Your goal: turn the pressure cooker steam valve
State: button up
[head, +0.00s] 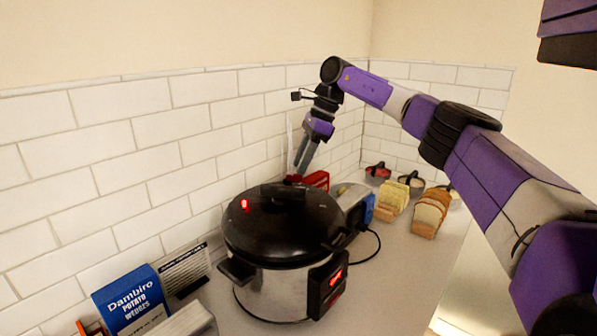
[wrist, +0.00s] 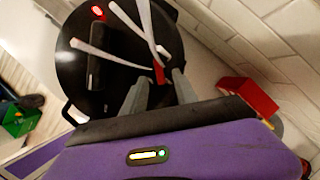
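The pressure cooker (head: 285,240) stands on the counter with its black lid on and red lights on its front panel. A small red steam valve (head: 244,205) sits on the left part of the lid. In the wrist view the lid (wrist: 75,70) fills the upper left, with the red valve (wrist: 98,11) near the top edge. My gripper (head: 302,166) is above and behind the cooker, to the right of the valve and apart from it. Its two grey fingers (wrist: 161,78) are spread, with a small red piece showing beyond the gap; I cannot tell what that piece belongs to.
White strips (wrist: 142,25) cross the wrist view in front of the lid. A red object (head: 316,180) is behind the cooker. Sliced bread (head: 431,213) and small bowls are at right; a blue potato box (head: 130,299) is at front left. The tiled wall is close behind.

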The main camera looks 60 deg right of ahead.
jog(key=v, duration=0.5)
jog(key=shift+b, duration=0.35)
